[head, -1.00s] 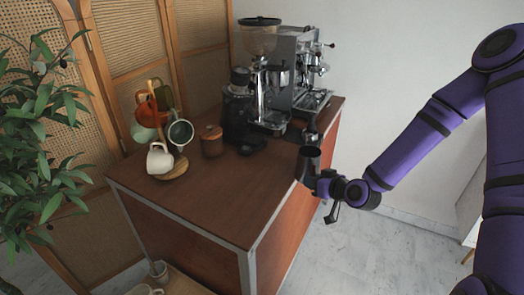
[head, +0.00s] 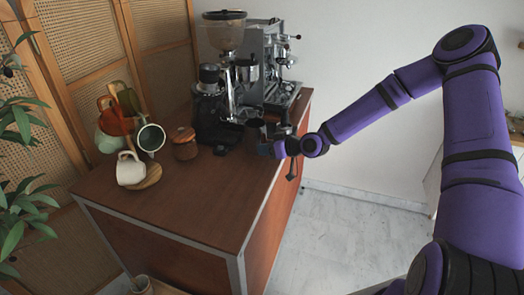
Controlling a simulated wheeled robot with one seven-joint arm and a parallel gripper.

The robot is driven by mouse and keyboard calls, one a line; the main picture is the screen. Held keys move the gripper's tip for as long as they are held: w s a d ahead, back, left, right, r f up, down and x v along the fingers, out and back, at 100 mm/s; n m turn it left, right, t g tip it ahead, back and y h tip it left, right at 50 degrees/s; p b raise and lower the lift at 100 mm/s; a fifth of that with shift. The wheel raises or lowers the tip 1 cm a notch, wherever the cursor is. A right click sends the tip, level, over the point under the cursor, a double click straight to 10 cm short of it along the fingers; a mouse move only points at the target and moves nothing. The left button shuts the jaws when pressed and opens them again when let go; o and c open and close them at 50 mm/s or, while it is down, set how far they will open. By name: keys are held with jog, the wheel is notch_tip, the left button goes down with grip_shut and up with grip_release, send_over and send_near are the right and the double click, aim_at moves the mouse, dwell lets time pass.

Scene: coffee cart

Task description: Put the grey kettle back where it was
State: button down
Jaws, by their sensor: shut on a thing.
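The grey kettle (head: 264,146) is a small dark metallic vessel, seen small and partly covered by my gripper. It is at the right side of the wooden cart top (head: 215,192), in front of the espresso machine (head: 270,62). My gripper (head: 277,147) reaches in from the right and is shut on the kettle. The kettle looks about upright. I cannot tell whether its base touches the cart top. The fingertips are too small to make out clearly.
A coffee grinder (head: 210,100) stands just left of the kettle. A lidded wooden jar (head: 185,146) and a mug stand with a white mug (head: 130,170) are farther left. The front of the cart top is clear. A plant is at the left edge.

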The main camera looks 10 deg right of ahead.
jog(key=w, duration=0.4)
jog(key=shift+w+f, duration=0.1)
jog(key=shift+f, duration=0.05)
jog(key=shift+w+f, duration=0.15)
jog(key=shift+f, duration=1.6)
jog(key=shift+f, duration=0.15)
jog(key=c, duration=1)
grip_release()
jog(key=shift+d+r, duration=0.2)
jog(key=v, duration=1.1)
jog(key=shift+s+r, duration=0.15)
jog(key=shift+s, duration=0.15)
